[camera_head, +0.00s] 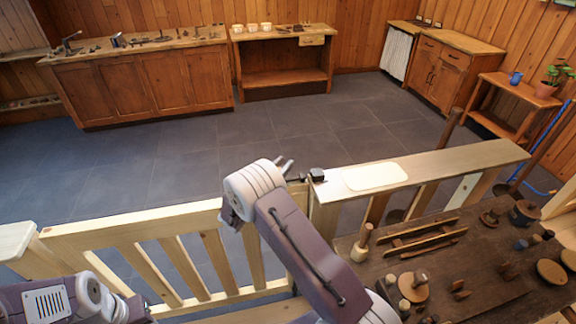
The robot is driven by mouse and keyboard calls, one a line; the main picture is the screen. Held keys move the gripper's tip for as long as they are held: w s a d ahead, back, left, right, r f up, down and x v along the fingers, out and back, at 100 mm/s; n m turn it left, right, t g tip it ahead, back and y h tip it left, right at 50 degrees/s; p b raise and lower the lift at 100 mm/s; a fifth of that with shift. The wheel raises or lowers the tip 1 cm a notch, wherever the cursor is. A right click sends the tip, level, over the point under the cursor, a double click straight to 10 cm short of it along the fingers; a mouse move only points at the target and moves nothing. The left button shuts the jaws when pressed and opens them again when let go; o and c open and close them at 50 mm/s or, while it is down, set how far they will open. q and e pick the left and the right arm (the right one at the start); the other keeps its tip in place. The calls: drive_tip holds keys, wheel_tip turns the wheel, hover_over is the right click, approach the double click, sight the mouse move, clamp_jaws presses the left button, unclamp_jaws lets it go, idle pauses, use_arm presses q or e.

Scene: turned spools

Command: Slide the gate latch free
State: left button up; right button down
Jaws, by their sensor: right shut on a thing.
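The wooden gate (135,228) with slanted slats spans the lower left, its top rail running up to a post beside the ledge. The black gate latch (317,175) sits at the top of that post, with a short dark piece on its left side. My right gripper (287,168) is at the latch's left end, shut on the latch. Its wrist hides part of the gate's top rail, and the exact contact is too small to see. My left arm shows at the bottom left, but its jaws are out of view.
A ledge (450,165) with a pale board (374,177) runs right from the post. Below it, a dark workbench (470,290) holds several turned spools and tools. Beyond the gate lies clear tiled floor (260,135), with cabinets and benches along the far walls.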

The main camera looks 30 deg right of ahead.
drive_tip(key=shift+a, duration=0.1)
drive_tip(key=c, duration=1.4)
unclamp_jaws()
drive_tip(key=shift+o, duration=0.8)
drive_tip(key=shift+w+a, duration=0.1)
drive_tip(key=shift+a, duration=0.1)
drive_tip(key=b+v, duration=0.1)
drive_tip(key=v, duration=0.8)
